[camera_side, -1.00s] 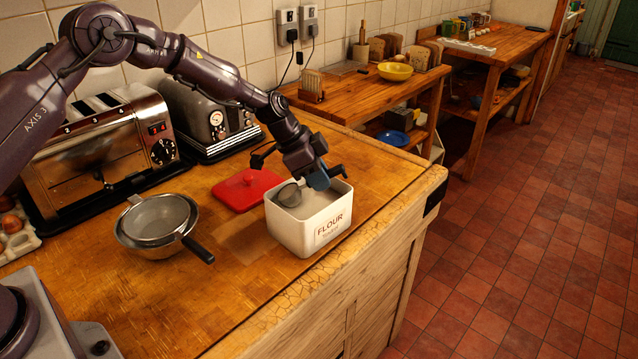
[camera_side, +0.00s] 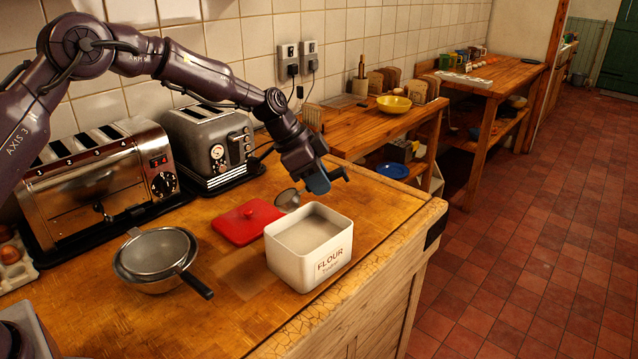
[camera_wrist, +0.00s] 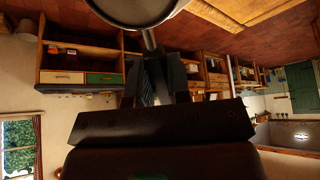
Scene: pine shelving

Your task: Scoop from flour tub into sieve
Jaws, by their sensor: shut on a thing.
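My gripper (camera_side: 322,180) is shut on the handle of a grey metal scoop (camera_side: 288,200). The scoop's round bowl shows just above the back left corner of the white flour tub (camera_side: 308,262). The tub is open, with pale flour inside. In the wrist view the scoop bowl (camera_wrist: 138,8) fills the top edge, and its handle runs down between my fingers (camera_wrist: 160,82). I cannot tell how much flour the scoop holds. The mesh sieve (camera_side: 157,252) rests on a bowl left of the tub, its black handle pointing front right.
A red lid (camera_side: 246,221) lies behind the tub. Two toasters (camera_side: 100,185) stand along the tiled wall. The counter between sieve and tub is clear. The counter's front edge (camera_side: 375,255) runs close to the tub. A side table with a yellow bowl (camera_side: 393,104) stands beyond.

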